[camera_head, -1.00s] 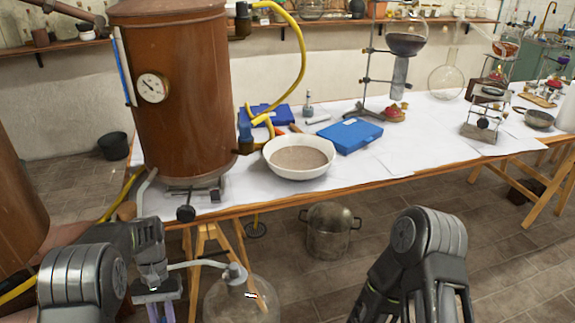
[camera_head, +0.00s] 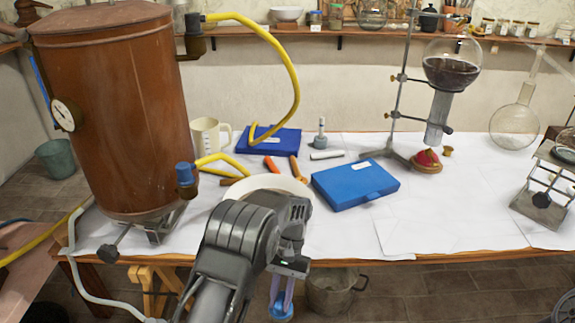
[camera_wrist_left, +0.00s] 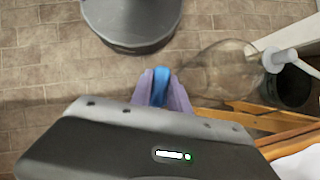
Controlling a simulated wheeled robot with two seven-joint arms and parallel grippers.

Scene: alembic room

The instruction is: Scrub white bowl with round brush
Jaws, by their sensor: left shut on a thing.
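The white bowl (camera_head: 290,184) stands on the white-covered table. My left arm hides most of it in the head view, and only part of its rim and inside shows. My left gripper (camera_head: 281,296) is in front of the table edge, nearer to me than the bowl and apart from it. It is shut on a small blue thing (camera_head: 281,313), which also shows between the fingers in the left wrist view (camera_wrist_left: 160,86). Most of that thing is hidden, so I cannot tell for sure that it is the round brush. My right gripper is out of view.
A blue case (camera_head: 355,183) lies right of the bowl. A copper still (camera_head: 120,120) with a yellow hose stands at the left. A flask stand (camera_head: 398,100) is behind. A metal pot (camera_head: 335,292) is on the floor. White table surface (camera_head: 450,215) at the right is clear.

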